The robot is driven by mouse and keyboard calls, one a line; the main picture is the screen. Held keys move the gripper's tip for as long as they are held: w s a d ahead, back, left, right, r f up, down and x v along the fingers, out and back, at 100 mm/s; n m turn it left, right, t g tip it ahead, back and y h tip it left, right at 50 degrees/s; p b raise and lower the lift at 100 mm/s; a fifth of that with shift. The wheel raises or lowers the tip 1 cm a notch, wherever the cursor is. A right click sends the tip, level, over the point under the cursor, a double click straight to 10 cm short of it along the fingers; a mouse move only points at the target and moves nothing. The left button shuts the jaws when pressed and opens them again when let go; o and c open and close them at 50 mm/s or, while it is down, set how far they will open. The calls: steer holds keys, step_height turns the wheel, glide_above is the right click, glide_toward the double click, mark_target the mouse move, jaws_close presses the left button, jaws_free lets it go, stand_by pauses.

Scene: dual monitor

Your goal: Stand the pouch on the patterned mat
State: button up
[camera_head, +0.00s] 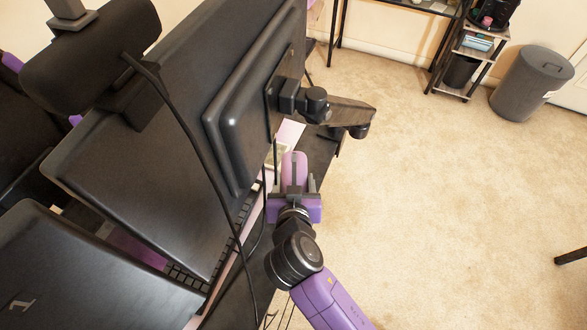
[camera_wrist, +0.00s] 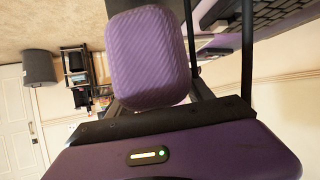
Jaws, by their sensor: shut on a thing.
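The pouch is a purple, rounded block with a ribbed surface, large in the wrist view (camera_wrist: 150,62). In the head view the pouch (camera_head: 301,166) shows as a small pinkish-purple shape at the end of my arm. My gripper (camera_head: 294,183) is shut on it, at the dark desk's edge beside the monitor backs. A small pale, greenish patterned patch (camera_head: 277,156) shows just left of the pouch, partly hidden by the monitor; I cannot tell if it is the patterned mat. I cannot tell whether the pouch touches anything below.
Two large black monitors (camera_head: 165,130) fill the left, with a monitor arm (camera_head: 335,110) jutting out above the gripper. A black cable (camera_head: 190,135) hangs down the near monitor's back. A keyboard (camera_head: 185,275) lies behind them.

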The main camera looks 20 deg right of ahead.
mark_target(294, 163)
steer(key=w, duration=0.2)
steer(key=w+d, duration=0.1)
steer(key=w, duration=0.1)
steer(key=shift+d, duration=0.1)
steer(key=shift+w+d+r, duration=0.1)
steer(key=shift+w+d, duration=0.05)
steer(key=shift+w, duration=0.4)
step_height(294, 163, down, 4)
steer(key=shift+s+r+p, duration=0.15)
steer(key=shift+p, duration=0.15)
steer(key=o, duration=1.5)
steer(key=v, duration=1.2)
